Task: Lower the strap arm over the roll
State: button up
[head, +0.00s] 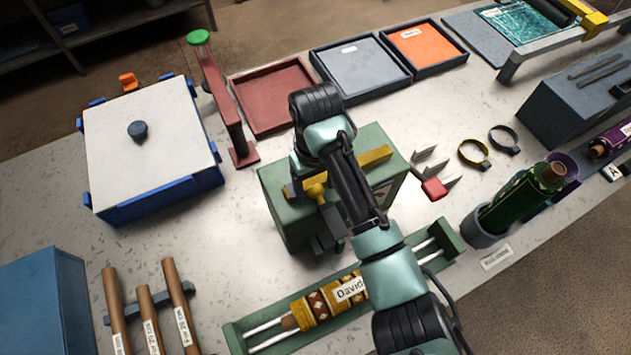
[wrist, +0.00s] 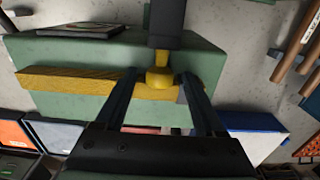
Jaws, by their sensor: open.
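A green block (head: 275,195) on the table carries a yellow bar (head: 375,156) along its top. A yellow knob (head: 316,191) at the bar joins a dark post (head: 331,228); I cannot tell for sure whether this is the strap arm. In the wrist view my gripper (wrist: 162,80) is open, with a finger on each side of the yellow knob (wrist: 160,78); contact cannot be told. The dark post (wrist: 165,25) extends above the knob there. The patterned roll (head: 318,308), labelled David, lies in a green cradle (head: 238,338) in front of the block, partly hidden by my arm.
A red upright (head: 220,95) with a green top stands behind left. A white-lidded blue box (head: 150,150), wooden rods (head: 150,315) and a green bottle (head: 515,200) in a grey holder surround the block. Shallow trays (head: 360,70) line the back.

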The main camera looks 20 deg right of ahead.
grip_shut()
dwell(0.3)
dwell(1.1)
